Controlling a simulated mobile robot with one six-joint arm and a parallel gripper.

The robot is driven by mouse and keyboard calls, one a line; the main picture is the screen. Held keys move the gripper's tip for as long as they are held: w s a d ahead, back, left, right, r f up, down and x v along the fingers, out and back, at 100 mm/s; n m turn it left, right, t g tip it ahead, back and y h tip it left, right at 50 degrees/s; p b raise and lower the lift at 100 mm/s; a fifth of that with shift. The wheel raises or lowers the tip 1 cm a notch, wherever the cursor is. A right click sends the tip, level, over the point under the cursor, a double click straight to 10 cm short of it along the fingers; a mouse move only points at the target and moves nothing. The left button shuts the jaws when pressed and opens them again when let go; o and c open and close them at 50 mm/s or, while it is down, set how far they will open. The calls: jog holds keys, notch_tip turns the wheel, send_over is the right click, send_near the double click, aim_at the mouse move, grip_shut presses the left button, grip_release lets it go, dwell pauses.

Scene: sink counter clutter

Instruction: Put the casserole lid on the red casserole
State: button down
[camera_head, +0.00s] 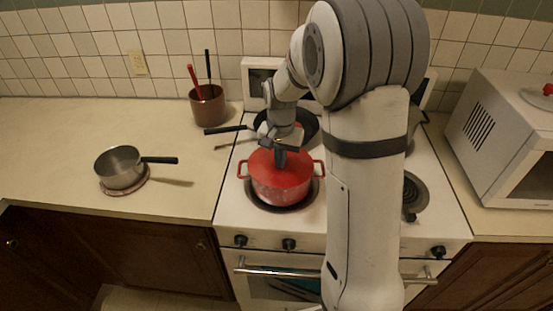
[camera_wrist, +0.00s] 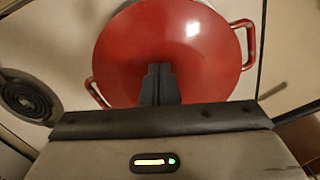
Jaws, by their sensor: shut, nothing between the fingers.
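The red casserole (camera_head: 279,190) stands on the front left burner of the stove, with a loop handle on each side. In the wrist view, a smooth, round red surface (camera_wrist: 130,50) fills its top. It looks like a domed lid, but I cannot see a knob and cannot tell for sure that it is separate from the pot. My gripper (camera_head: 280,160) points down over the middle of this top. In the wrist view, its fingers (camera_wrist: 158,72) are together with nothing between them. They hide part of the red surface, and I cannot tell whether they touch it.
A dark pan (camera_head: 300,122) sits behind the casserole. A steel saucepan (camera_head: 120,168) stands on a trivet at the left. A brown utensil crock (camera_head: 208,106) stands at the back. A microwave (camera_head: 500,125) is at the right, with a partly cut-off red thing (camera_head: 548,89) on top. The left counter has free room.

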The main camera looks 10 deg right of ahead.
dwell(0.3)
jog(key=shift+w+d, duration=0.45)
jog(key=shift+w, duration=0.3)
jog(key=shift+s+a+b, duration=0.15)
jog(key=shift+b, duration=0.2)
jog(key=s, duration=0.1)
jog(key=s+a, duration=0.1)
jog(key=s+b, duration=0.1)
jog(key=shift+s+a+r, duration=0.1)
jog(key=shift+a+r, duration=0.25)
jog(key=shift+a, duration=0.05)
notch_tip(320, 180, up, 9)
jog(key=b, duration=0.1)
jog(key=s+n+t, duration=0.3)
jog(key=s+n, duration=0.3)
jog(key=s, duration=1.6)
jog(key=shift+d+f, duration=0.3)
jog(key=shift+d, duration=0.05)
